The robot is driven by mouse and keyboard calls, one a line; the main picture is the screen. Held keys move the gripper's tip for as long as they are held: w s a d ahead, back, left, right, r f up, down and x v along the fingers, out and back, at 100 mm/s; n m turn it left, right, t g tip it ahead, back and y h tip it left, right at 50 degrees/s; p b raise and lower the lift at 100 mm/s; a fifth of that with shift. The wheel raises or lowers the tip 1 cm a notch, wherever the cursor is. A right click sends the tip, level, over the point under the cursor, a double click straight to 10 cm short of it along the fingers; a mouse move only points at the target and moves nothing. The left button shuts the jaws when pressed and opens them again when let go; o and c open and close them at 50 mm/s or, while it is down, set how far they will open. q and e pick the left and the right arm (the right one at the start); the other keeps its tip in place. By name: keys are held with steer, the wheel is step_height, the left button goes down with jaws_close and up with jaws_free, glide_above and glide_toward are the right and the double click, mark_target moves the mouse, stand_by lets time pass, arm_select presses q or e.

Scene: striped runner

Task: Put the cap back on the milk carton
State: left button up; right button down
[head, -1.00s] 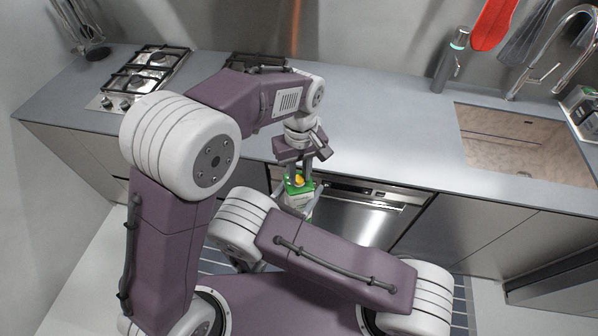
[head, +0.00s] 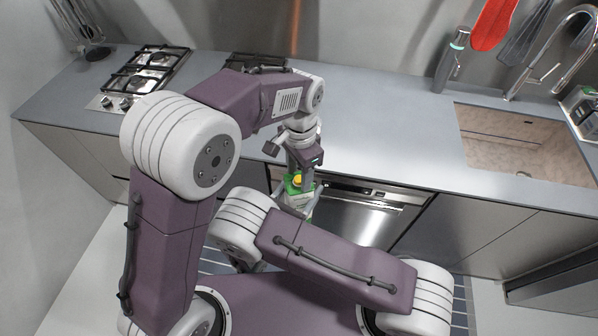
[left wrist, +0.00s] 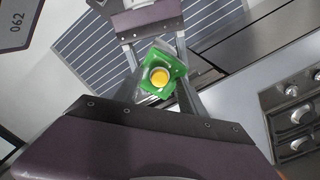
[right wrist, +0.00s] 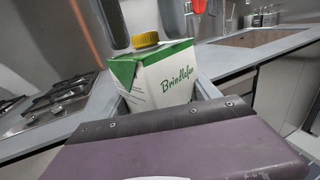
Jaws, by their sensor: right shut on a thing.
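The milk carton (right wrist: 165,75), white with a green top, stands roughly upright and slightly tilted in the right wrist view. The yellow cap (right wrist: 145,39) sits on its top; whether it is fully tightened I cannot tell. My right gripper (head: 298,207) is shut on the carton's sides, in front of the counter. My left gripper (head: 300,169) points down from above. Its fingers stand apart on either side of the cap, at about its height or just above. The left wrist view shows the cap (left wrist: 160,77) between them with gaps around it.
The counter (head: 375,130) lies behind, with a gas hob (head: 148,75) at left and a sink (head: 525,145) at right. A dishwasher front (head: 355,215) is close beside the carton. The striped runner (left wrist: 85,45) covers the floor below.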

arm_select(q)
step_height(320, 180, up, 12)
steer(key=shift+w, duration=0.15)
steer(key=shift+d, duration=0.1)
stand_by(0.6)
steer(key=a+f+n, duration=0.6)
steer(key=a+f, duration=0.3)
steer(key=a, duration=0.3)
steer(key=s+a+f+n+t, duration=0.1)
steer(key=s+a+f+n, duration=0.5)
steer(key=s+a+f, duration=0.2)
steer(key=shift+s+a+f+n+t, duration=0.3)
steer(key=shift+s+a, duration=0.3)
steer(key=shift+s, duration=0.3)
